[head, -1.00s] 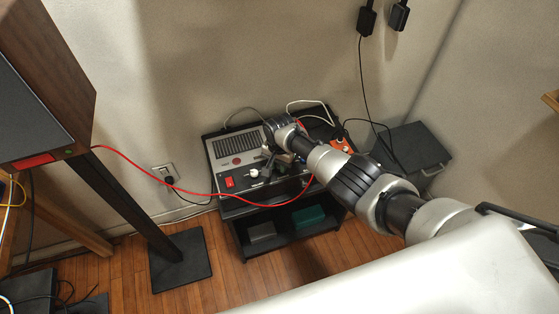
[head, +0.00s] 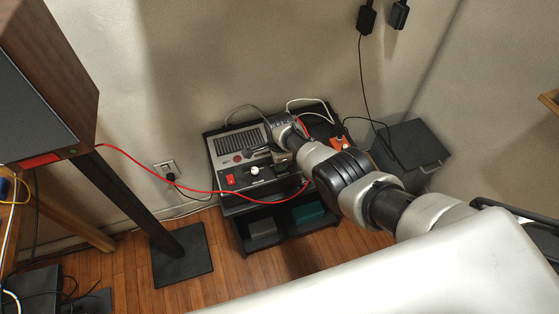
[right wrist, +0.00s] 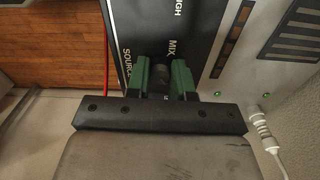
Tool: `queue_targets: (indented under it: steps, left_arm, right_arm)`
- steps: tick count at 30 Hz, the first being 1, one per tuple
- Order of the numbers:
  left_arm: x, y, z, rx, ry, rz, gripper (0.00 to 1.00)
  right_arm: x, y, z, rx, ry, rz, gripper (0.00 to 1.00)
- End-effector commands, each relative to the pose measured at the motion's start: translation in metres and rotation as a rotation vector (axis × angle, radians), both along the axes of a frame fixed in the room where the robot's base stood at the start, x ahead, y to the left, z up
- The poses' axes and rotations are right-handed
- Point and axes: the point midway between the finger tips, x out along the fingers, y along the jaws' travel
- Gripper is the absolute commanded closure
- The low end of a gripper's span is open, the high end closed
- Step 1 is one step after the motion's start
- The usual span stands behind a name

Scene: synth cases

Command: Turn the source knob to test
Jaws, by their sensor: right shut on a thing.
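The amplifier-like unit (head: 238,146) stands on a black stand, with a dark control panel along its front. In the right wrist view, my right gripper (right wrist: 161,78) is shut on a dark knob (right wrist: 160,72), with its green fingers on either side. The white words SOURCE and MIX are printed beside this knob, so it appears to be the source knob. My fingers hide its pointer, and I cannot read a TEST label. In the head view, my right gripper (head: 278,158) is over the panel, partly hidden by the arm. My left gripper is not in view.
A white knob (head: 255,170) and a red switch (head: 230,179) sit left of my gripper. A red cable (head: 160,180) runs across in front of the unit. A speaker (head: 75,85) is at left; an orange item (head: 338,143) and a dark cabinet (head: 412,146) are at right.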

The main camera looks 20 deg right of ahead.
Motion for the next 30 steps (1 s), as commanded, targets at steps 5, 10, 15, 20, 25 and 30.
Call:
queue_targets:
  steps: [5, 10, 15, 20, 25, 30]
  left_arm:
    - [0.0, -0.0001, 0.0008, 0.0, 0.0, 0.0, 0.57]
    - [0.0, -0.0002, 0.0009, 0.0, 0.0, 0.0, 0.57]
    - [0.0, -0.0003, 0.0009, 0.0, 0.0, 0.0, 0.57]
    - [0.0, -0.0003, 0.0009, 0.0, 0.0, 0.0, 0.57]
    - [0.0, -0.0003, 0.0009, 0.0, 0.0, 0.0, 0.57]
    - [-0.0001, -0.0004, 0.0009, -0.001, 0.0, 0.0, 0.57]
  right_arm:
    - [0.0014, -0.0012, 0.0014, -0.002, -0.003, -0.06, 1.0]
    - [0.0016, -0.0015, 0.0015, -0.003, -0.004, -0.086, 1.0]
    - [0.0018, -0.0017, 0.0016, -0.003, -0.004, -0.093, 1.0]
    - [0.0018, -0.0018, 0.0017, -0.003, -0.004, -0.093, 1.0]
    - [0.0019, -0.0018, 0.0018, -0.003, -0.004, -0.092, 0.65]
    - [0.0011, -0.0011, 0.001, -0.002, -0.003, -0.092, 0.52]
